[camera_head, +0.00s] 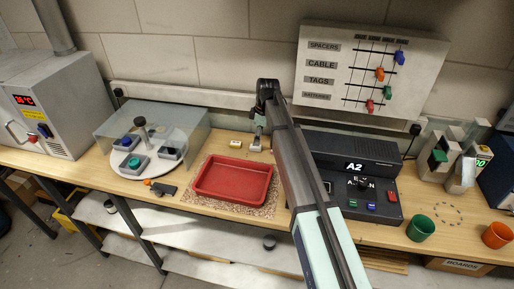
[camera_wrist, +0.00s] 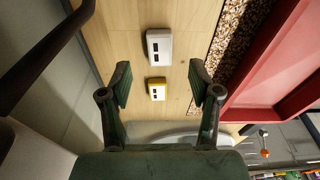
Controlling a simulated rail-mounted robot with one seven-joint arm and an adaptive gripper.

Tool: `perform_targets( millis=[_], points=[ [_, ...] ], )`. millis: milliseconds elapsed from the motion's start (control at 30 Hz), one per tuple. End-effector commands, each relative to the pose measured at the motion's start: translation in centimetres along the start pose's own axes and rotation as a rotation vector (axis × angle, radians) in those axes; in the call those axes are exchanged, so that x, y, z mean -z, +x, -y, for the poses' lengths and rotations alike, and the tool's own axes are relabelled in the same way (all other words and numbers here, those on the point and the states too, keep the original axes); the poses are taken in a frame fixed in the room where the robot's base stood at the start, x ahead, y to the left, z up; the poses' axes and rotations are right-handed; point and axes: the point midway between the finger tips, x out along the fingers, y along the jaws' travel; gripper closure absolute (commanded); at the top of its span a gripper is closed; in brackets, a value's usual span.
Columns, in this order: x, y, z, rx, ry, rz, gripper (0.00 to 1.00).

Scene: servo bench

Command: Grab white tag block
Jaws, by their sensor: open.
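The white tag block (camera_wrist: 159,46) lies on the wooden bench in the wrist view. It has two dark marks on its face. A yellow block with a pale top (camera_wrist: 156,88) and similar dark marks lies just below it in that picture, apart from it. My gripper (camera_wrist: 160,82) is open and empty. The yellow block shows between its fingertips, and the white block shows beyond them. In the head view my gripper (camera_head: 257,143) is over the back of the bench, and a small yellow-and-white block (camera_head: 235,143) shows to its left. The white block is not clear there.
The red tray (camera_head: 203,190) stands on a speckled mat (camera_head: 264,210) in front of the blocks. A clear-covered turntable (camera_head: 147,150) is to the left. A dark console (camera_head: 380,200) is to the right. The back wall ledge is close behind my gripper.

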Motion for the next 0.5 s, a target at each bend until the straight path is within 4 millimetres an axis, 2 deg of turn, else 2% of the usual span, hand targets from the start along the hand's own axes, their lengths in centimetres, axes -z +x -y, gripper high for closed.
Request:
perform_targets(
  millis=[400, 500],
  points=[
    [0.1, 4.3, 0.1, 0.002, 0.001, 0.000, 0.38],
    [0.1, 4.8, 0.0, 0.000, 0.001, -0.001, 0.38]
  ],
)
